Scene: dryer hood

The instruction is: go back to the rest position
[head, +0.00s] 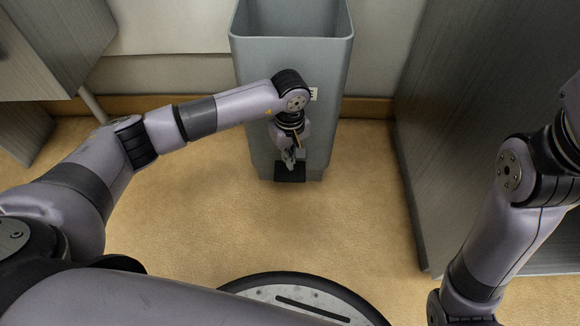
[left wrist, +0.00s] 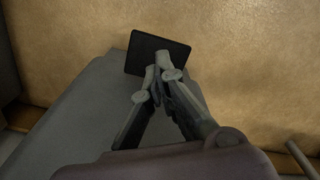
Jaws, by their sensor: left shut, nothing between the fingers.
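My left arm reaches across to the front of a tall grey pedal bin (head: 250,90). My left gripper (head: 289,163) points down in front of the bin's lower front. Its fingers are together with nothing between them. The bin's black pedal (head: 290,175) sticks out at floor level just below the fingertips. In the left wrist view the shut fingertips (left wrist: 160,69) overlap the near part of the pedal (left wrist: 158,48). I cannot tell whether they touch it. The bin's top is open. My right arm is at the right of the head view, with its gripper out of frame.
A grey cabinet (head: 430,150) stands close on the right, beside my right arm. Grey furniture (head: 22,130) is at the left, and a wall with a wooden skirting (head: 372,110) runs behind the bin. The tan floor (head: 200,215) between the bin and my base is clear.

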